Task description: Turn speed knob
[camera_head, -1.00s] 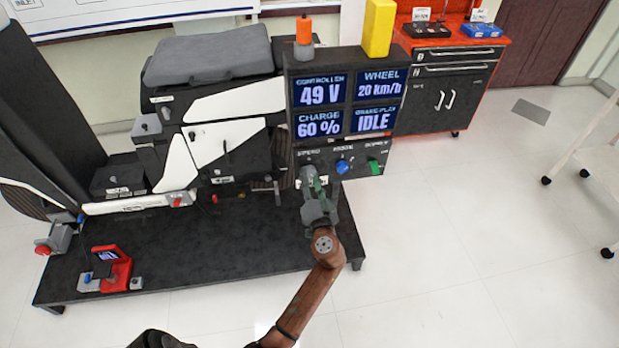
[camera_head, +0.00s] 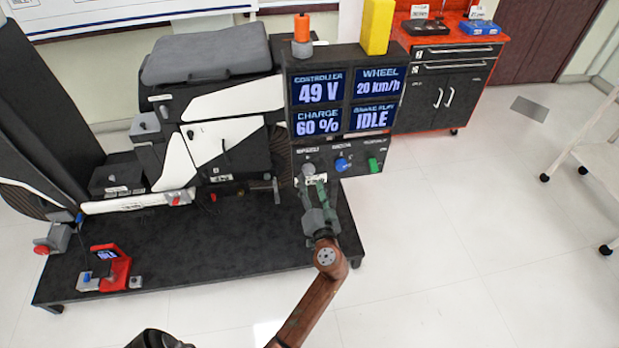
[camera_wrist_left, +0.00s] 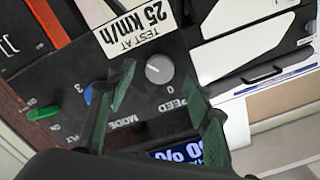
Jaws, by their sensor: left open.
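The speed knob (camera_head: 308,170) is a grey round dial at the left of the panel's lower row. It shows clearly in the left wrist view (camera_wrist_left: 160,68), with a pointer line, a "0" and the word SPEED beside it. My left gripper (camera_head: 314,187) is open just below and in front of the knob. In the left wrist view its green fingers (camera_wrist_left: 163,90) stand apart, with the knob framed between and beyond their tips. The wheel display (camera_head: 380,84) reads 20 km/h. A label in the left wrist view (camera_wrist_left: 136,28) reads "TEST AT 25 km/h".
A blue mode knob (camera_head: 342,165) and a green switch (camera_head: 374,165) sit to the right on the same panel. An orange beacon (camera_head: 302,30) and a yellow block (camera_head: 376,26) stand on top. A red device (camera_head: 115,270) lies on the black platform (camera_head: 200,250).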

